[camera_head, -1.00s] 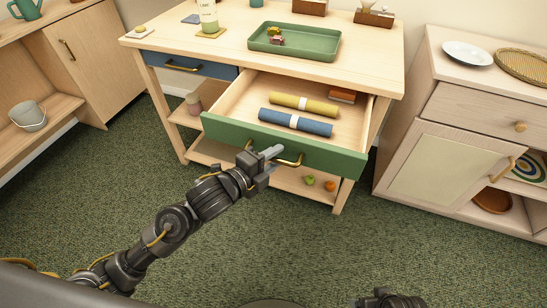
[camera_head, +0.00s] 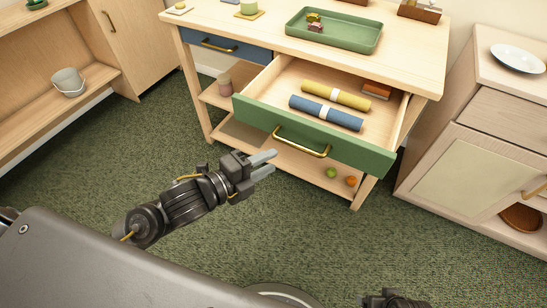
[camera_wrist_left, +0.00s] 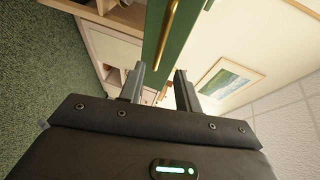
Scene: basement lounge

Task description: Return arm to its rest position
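My left gripper (camera_head: 264,164) is open and empty, in front of and a little below the pulled-out green drawer (camera_head: 350,151). It is apart from the drawer's brass handle (camera_head: 302,143). In the left wrist view my two fingers (camera_wrist_left: 158,84) stand apart with nothing between them, and the brass handle (camera_wrist_left: 168,35) shows beyond them. Only part of my right gripper (camera_head: 388,300) shows at the bottom edge of the head view; its fingertips cannot be made out.
The open drawer juts out from the wooden table and holds a yellow roll (camera_head: 337,95) and a blue roll (camera_head: 326,113). A green tray (camera_head: 345,43) lies on the table top. A pale cabinet (camera_head: 455,172) stands at right. The green carpet (camera_head: 110,165) at left is clear.

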